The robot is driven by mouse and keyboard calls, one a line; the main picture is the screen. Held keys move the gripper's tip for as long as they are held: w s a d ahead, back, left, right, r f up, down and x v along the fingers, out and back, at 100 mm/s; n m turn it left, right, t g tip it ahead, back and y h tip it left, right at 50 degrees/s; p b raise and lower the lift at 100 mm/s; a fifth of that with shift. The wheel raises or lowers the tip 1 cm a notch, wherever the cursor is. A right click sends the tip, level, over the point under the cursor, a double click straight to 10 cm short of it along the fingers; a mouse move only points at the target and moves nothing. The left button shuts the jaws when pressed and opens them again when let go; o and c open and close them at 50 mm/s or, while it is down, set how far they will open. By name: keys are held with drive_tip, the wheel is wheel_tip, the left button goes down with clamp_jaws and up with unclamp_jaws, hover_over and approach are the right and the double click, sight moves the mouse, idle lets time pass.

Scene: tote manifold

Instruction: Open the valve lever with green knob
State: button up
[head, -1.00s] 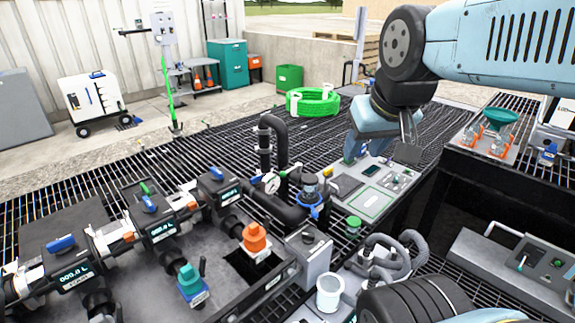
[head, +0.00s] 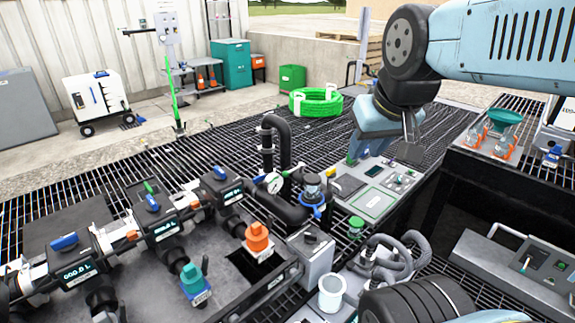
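A small green piece (head: 149,187) stands up above a blue handle (head: 152,203) on the middle valve of the black manifold at the left. A second small green tip (head: 287,173) shows beside the round gauge (head: 274,183) near the black upright pipe. I cannot tell for sure which is the green knob of the lever. My gripper (head: 411,150) hangs at the right of centre, pointing down over the grating and panel area, well apart from both green parts. Its fingers are dark and seen edge-on, so their opening is unclear. I see nothing held in it.
The black bent pipe (head: 283,140), an orange cap (head: 257,237), a teal cap (head: 191,277) and a blue-ringed fitting (head: 314,195) crowd the manifold. A grey-green panel (head: 372,202) lies below my gripper. Open grating (head: 215,150) stretches behind the manifold.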

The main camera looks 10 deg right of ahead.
drive_tip(key=shift+w+r, duration=0.15)
drive_tip(key=shift+w, duration=0.3)
drive_tip(key=shift+c, duration=0.7)
drive_tip(key=shift+n+h, duration=0.3)
drive_tip(key=shift+n, duration=0.3)
drive_tip(key=w, duration=0.8)
drive_tip(key=w+a+r, duration=0.1)
drive_tip(key=w, duration=0.4)
clamp_jaws()
drive_tip(key=n+g+y, duration=0.2)
drive_tip(key=n, duration=0.1)
hover_over(294, 170)
drive_tip(key=a, duration=0.5)
wheel_tip(294, 170, down, 28)
drive_tip(key=r, duration=0.1)
wheel_tip(294, 170, down, 11)
